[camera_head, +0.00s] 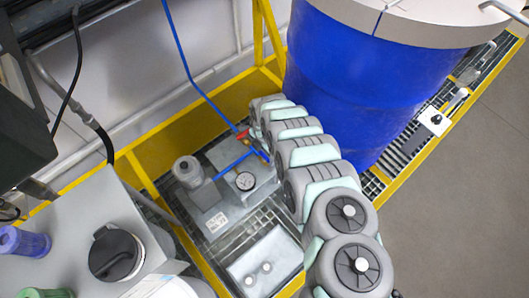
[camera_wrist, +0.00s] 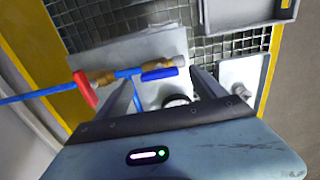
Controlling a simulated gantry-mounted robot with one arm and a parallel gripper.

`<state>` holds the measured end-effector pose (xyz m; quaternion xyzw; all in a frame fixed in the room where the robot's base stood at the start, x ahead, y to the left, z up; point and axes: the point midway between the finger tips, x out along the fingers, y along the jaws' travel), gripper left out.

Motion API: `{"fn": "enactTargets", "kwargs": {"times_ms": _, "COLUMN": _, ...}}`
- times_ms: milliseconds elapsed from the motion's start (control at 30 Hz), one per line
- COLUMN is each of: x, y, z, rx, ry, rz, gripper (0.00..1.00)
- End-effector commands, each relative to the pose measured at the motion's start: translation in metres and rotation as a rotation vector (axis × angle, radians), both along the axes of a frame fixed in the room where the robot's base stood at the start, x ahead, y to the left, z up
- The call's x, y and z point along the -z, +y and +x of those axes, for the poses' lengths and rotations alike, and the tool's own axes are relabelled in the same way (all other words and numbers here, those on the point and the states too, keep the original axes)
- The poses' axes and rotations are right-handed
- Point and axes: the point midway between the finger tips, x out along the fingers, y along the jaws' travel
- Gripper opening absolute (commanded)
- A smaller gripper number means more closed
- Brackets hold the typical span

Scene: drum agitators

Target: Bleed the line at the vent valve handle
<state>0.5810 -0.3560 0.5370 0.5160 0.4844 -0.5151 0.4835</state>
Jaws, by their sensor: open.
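A blue pipe line with brass fittings carries two lever handles, one red and one blue. In the wrist view the red handle (camera_wrist: 85,88) is at the left, outside my fingers, and the blue handle (camera_wrist: 159,74) lies on the pipe between them in the picture. I cannot tell which is the vent valve handle. My gripper (camera_wrist: 163,80) is open, with nothing seen held. Whether a finger touches the pipe is unclear. In the head view the red handle (camera_head: 243,134) and blue pipe (camera_head: 234,163) show beside my arm, which hides the gripper.
A round gauge (camera_head: 245,181) and a grey pump motor (camera_head: 187,170) stand close to the pipe. A large blue drum (camera_head: 375,85) rises to the right of my arm. A yellow frame (camera_head: 160,142) borders the grating. A cabinet (camera_head: 75,235) stands at the lower left.

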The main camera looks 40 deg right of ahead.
Motion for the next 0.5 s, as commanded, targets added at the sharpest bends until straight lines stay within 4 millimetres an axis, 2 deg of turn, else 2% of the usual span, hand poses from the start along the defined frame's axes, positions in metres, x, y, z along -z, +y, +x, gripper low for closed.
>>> {"fn": "enactTargets", "kwargs": {"times_ms": 33, "x": -0.014, "y": -0.002, "z": -0.001, "rx": -0.001, "ry": 0.002, "rz": -0.003, "gripper": 0.80}}
{"fn": "enactTargets", "kwargs": {"times_ms": 100, "x": -0.029, "y": -0.003, "z": 0.000, "rx": 0.000, "ry": 0.000, "rz": -0.004, "gripper": 0.80}}
{"fn": "enactTargets", "kwargs": {"times_ms": 300, "x": -0.065, "y": -0.003, "z": 0.000, "rx": -0.001, "ry": -0.001, "rz": -0.005, "gripper": 0.80}}
{"fn": "enactTargets", "kwargs": {"times_ms": 500, "x": -0.087, "y": -0.003, "z": 0.000, "rx": 0.001, "ry": -0.001, "rz": -0.004, "gripper": 0.80}}
